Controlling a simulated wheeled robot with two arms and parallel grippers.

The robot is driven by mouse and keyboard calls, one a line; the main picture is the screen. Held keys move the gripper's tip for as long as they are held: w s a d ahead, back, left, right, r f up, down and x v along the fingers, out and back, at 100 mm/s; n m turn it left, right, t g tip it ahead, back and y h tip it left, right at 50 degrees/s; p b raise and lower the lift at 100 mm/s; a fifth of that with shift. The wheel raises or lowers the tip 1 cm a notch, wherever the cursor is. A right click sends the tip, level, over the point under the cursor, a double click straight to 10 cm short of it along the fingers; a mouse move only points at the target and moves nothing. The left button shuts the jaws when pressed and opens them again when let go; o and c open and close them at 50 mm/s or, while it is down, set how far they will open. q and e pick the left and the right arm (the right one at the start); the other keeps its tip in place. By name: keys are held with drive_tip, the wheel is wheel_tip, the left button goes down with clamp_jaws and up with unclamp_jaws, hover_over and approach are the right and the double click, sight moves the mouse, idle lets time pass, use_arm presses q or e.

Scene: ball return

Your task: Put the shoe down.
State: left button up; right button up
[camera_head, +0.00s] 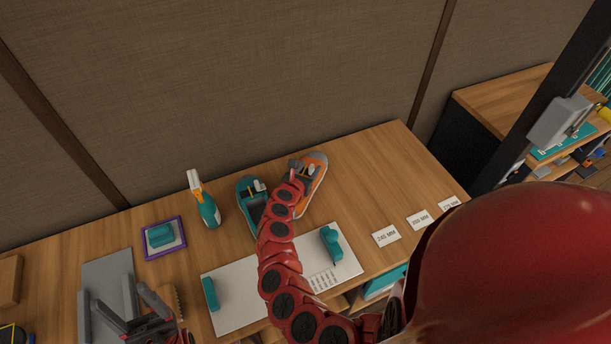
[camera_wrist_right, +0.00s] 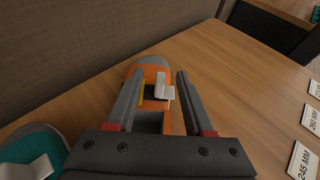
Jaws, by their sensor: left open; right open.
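An orange shoe (camera_head: 318,183) with a grey toe sits on the wooden table (camera_head: 365,185) near its back edge. It also shows in the right wrist view (camera_wrist_right: 152,74), below and partly between my fingers. A teal shoe (camera_head: 247,186) stands just left of it; part of it shows in the right wrist view (camera_wrist_right: 30,145). My right gripper (camera_wrist_right: 161,74) is open, its fingers above and around the orange shoe's upper; I cannot tell whether they touch it. My left gripper (camera_head: 140,312) is open and empty over the table's front left, partly cut off by the frame.
A spray bottle (camera_head: 204,200) stands left of the shoes. A white board (camera_head: 240,287) with teal blocks lies in front. A purple-rimmed tray (camera_head: 163,239) is farther left. Size cards (camera_head: 386,236) lie at right, with bare table behind them.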

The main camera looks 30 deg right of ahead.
sight(312, 164)
drive_tip(key=shift+w+d+f, duration=0.15)
drive_tip(key=shift+d+f, duration=0.05)
drive_tip(key=shift+d, duration=0.05)
drive_tip(key=shift+w+d+p, duration=0.2)
drive_tip(key=shift+d+p, duration=0.05)
drive_tip(key=shift+p, duration=0.1)
drive_tip(key=p+x, duration=0.1)
drive_tip(key=x, duration=0.1)
drive_tip(key=shift+w+d+f, duration=0.2)
drive_tip(key=shift+w+d, duration=0.05)
drive_tip(key=shift+w, duration=0.05)
drive_tip(key=shift+w+d+f, duration=0.35)
drive_tip(key=shift+w+d, duration=0.05)
drive_tip(key=shift+d, duration=0.05)
drive_tip(key=shift+d+f, duration=0.15)
clamp_jaws()
idle(0.6)
